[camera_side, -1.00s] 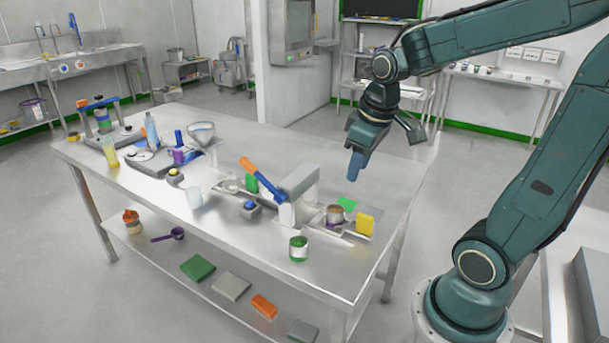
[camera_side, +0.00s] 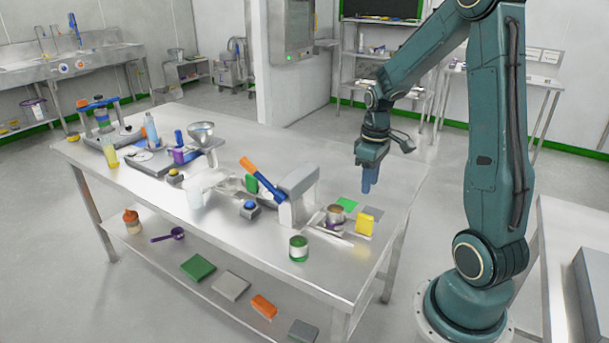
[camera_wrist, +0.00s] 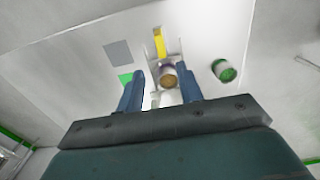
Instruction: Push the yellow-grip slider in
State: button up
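The yellow grip (camera_side: 364,224) stands upright at the right end of a small metal slider on the table, and shows in the wrist view (camera_wrist: 159,42) at top centre. A round can (camera_side: 335,213) stands beside the grip; it also shows in the wrist view (camera_wrist: 169,77). My gripper (camera_side: 368,188) hangs in the air above and behind the slider, pointing down and apart from it. In the wrist view its two blue fingers (camera_wrist: 160,72) are spread with nothing held between them.
A grey press with an orange-and-blue lever (camera_side: 262,178) stands left of the slider. A green-banded can (camera_side: 299,248) stands near the front edge. Green (camera_side: 347,204) and grey (camera_side: 373,213) flat squares lie behind the grip. The table's right end is clear.

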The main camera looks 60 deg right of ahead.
aim_at(365, 215)
jog(key=shift+f, duration=6.9)
grip_shut()
